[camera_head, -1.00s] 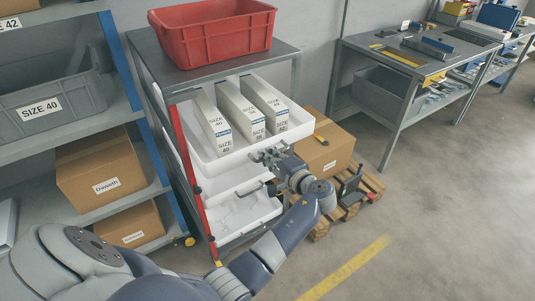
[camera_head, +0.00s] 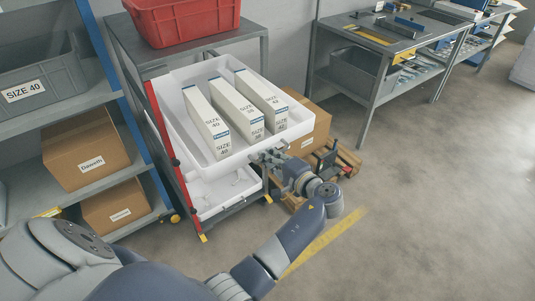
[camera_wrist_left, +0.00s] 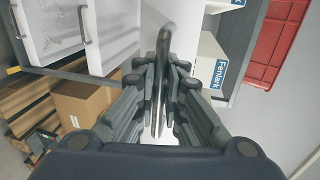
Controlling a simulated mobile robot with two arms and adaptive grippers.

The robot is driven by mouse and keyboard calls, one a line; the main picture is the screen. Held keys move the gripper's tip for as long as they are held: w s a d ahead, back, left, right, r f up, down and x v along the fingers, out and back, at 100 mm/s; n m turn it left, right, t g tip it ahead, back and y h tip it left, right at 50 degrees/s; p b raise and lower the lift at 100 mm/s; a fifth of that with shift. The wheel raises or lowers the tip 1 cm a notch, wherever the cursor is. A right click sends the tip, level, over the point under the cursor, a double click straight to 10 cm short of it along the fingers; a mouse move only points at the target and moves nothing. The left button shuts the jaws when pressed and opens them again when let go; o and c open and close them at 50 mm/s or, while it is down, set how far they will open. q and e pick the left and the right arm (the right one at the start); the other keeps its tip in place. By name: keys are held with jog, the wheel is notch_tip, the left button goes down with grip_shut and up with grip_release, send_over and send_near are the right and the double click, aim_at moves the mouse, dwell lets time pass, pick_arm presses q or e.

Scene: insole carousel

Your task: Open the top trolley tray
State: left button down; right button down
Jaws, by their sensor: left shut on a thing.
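The white top trolley tray (camera_head: 222,169) is drawn well out of the grey trolley (camera_head: 187,53). It holds three upright white boxes (camera_head: 238,108) with SIZE 40, 38 and 42 labels. My left gripper (camera_head: 266,157) is at the tray's front edge, shut on the tray handle. In the left wrist view the dark handle (camera_wrist_left: 165,38) runs between the closed fingers (camera_wrist_left: 164,88). The gripper covers part of the handle in the head view. My right gripper is in neither view.
A red crate (camera_head: 185,24) stands on the trolley top. A lower white tray (camera_head: 213,203) sits beneath. A cardboard box (camera_head: 312,120) on a wooden pallet (camera_head: 348,158) is right behind my gripper. Shelving (camera_head: 62,116) stands left; open floor (camera_head: 430,200) lies right.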

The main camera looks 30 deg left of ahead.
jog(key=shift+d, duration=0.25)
pick_arm(q)
jog(key=c, duration=1.8)
grip_release()
jog(key=shift+o, duration=0.6)
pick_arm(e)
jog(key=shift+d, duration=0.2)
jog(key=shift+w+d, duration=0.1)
